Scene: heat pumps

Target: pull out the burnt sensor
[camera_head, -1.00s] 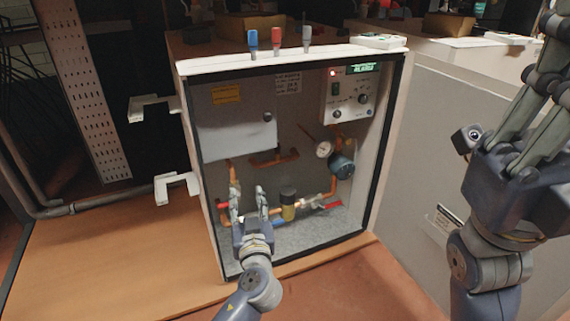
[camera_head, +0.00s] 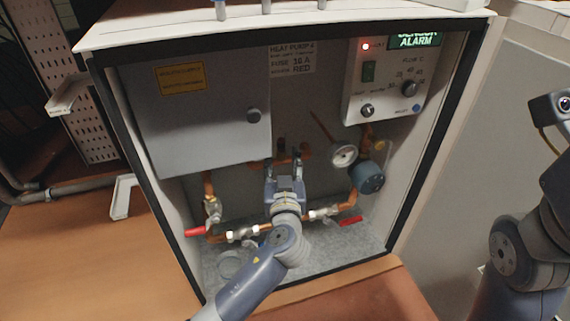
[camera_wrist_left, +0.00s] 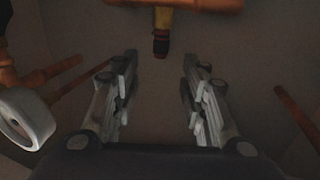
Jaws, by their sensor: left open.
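My left gripper (camera_head: 284,168) is inside the open heat pump cabinet, in front of the copper pipework. It is open and nothing shows between its fingers. In the left wrist view its fingers (camera_wrist_left: 160,78) are spread apart. A small stub (camera_wrist_left: 161,42) with a yellow upper part and a dark, reddish end projects from a copper pipe (camera_wrist_left: 200,4), beyond the gap between the fingertips. It may be the burnt sensor, but I cannot confirm this. In the head view a dark stub (camera_head: 282,146) shows just above the fingertips. My right gripper's fingers are out of frame.
A grey box (camera_head: 205,125) fills the cabinet's left side. A control panel (camera_head: 388,82) with a red light and a green alarm display is at upper right. A gauge (camera_head: 343,155) and blue pump (camera_head: 368,177) are right of my gripper. Red-handled valves (camera_head: 196,232) flank it below.

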